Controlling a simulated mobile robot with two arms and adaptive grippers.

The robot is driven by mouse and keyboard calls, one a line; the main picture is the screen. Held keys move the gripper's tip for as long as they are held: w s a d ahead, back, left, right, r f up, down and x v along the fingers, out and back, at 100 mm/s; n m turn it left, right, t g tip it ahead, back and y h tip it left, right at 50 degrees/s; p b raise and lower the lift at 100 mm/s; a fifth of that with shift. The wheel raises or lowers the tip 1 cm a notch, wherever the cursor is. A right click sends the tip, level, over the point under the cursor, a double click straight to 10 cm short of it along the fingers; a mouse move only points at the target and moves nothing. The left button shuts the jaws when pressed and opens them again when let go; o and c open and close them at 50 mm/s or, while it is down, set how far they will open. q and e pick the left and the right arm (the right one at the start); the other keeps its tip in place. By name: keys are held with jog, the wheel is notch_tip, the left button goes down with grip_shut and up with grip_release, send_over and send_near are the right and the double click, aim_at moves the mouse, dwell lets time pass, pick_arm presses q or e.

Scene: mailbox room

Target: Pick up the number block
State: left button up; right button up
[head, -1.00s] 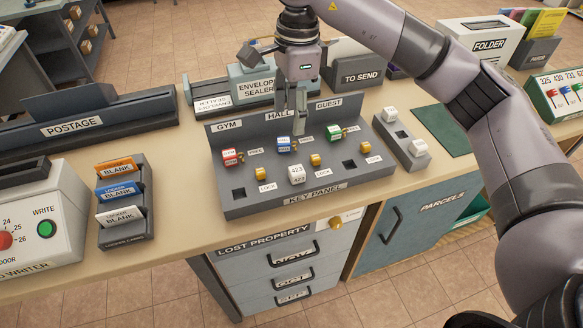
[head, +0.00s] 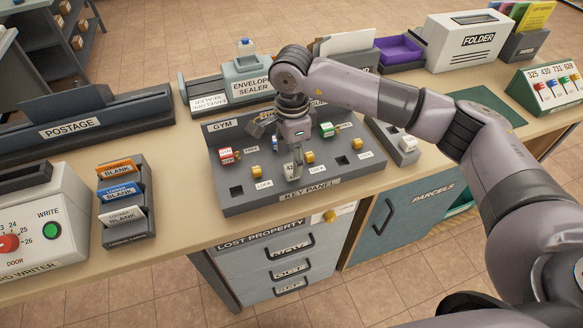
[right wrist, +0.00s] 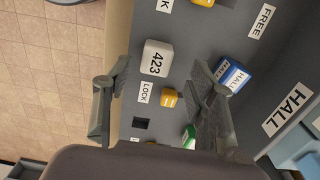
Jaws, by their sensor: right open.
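In the right wrist view, a white number block (right wrist: 157,57) marked 423 sits on the key panel (right wrist: 180,30). My right gripper (right wrist: 160,76) is open, with one finger on either side of the block and visible gaps between. In the head view my right gripper (head: 294,172) points down over the front middle of the grey key panel (head: 232,208). The arm and fingers mostly hide the block there. Its height above the panel is hard to tell. My left gripper is not in view.
Close by on the panel are a blue block (right wrist: 233,75), a yellow knob (right wrist: 168,98), a red block (head: 227,155) and a green block (head: 327,129). A side tray with a white block (head: 408,143) stands right of the panel. The card rack (head: 126,228) is left.

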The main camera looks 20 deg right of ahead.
jog(key=shift+s+a+f+p, duration=0.15)
jog(key=shift+f+p, duration=0.35)
jog(key=shift+f, duration=1.4)
jog(key=shift+c, duration=0.4)
jog(key=c, duration=0.9)
